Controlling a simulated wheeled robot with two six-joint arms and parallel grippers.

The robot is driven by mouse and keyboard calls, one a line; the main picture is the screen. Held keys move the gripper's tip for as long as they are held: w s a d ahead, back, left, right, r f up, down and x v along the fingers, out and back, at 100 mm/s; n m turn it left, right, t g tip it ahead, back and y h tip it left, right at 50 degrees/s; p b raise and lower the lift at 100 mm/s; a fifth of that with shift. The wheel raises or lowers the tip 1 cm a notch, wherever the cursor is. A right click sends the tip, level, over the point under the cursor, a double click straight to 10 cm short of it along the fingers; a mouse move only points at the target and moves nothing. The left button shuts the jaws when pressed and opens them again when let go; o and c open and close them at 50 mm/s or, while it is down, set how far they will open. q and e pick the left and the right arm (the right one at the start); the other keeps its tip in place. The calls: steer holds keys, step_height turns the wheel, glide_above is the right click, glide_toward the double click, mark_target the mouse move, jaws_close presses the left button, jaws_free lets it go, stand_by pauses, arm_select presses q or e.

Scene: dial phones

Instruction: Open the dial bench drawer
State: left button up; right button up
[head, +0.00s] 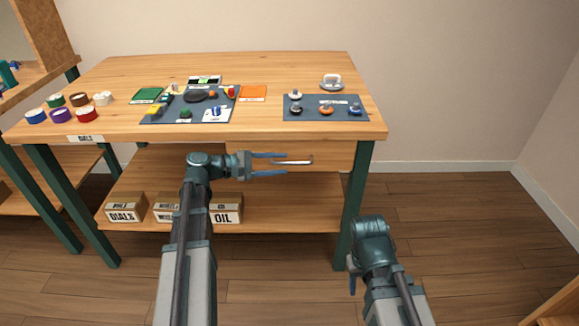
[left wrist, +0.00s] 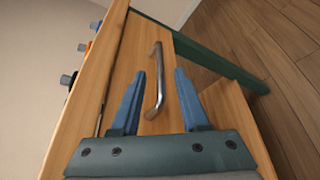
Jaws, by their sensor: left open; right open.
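The dial bench drawer (head: 335,153) is a wooden front under the right part of the bench top, and it looks closed. Its silver bar handle (head: 296,162) is also seen in the left wrist view (left wrist: 157,80). My left gripper (head: 286,164) is open in front of the drawer. In the left wrist view its two blue fingers (left wrist: 160,85) lie on either side of the handle's near end; I cannot tell whether they touch it. My right gripper (head: 352,278) hangs low to the right of the bench's front leg, mostly hidden by its own arm.
The bench top (head: 260,70) carries tape rolls (head: 87,114) at the left, a dark mat (head: 160,116) with small parts, and a second mat (head: 310,113) with knobs. Boxes, one marked OIL (head: 227,208), stand on the lower shelf. The floor at right is clear.

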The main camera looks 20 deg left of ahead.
mark_target(285, 163)
arm_select(q)
steer(key=shift+b+x, duration=0.3)
steer(key=shift+x, duration=1.7)
jaws_close()
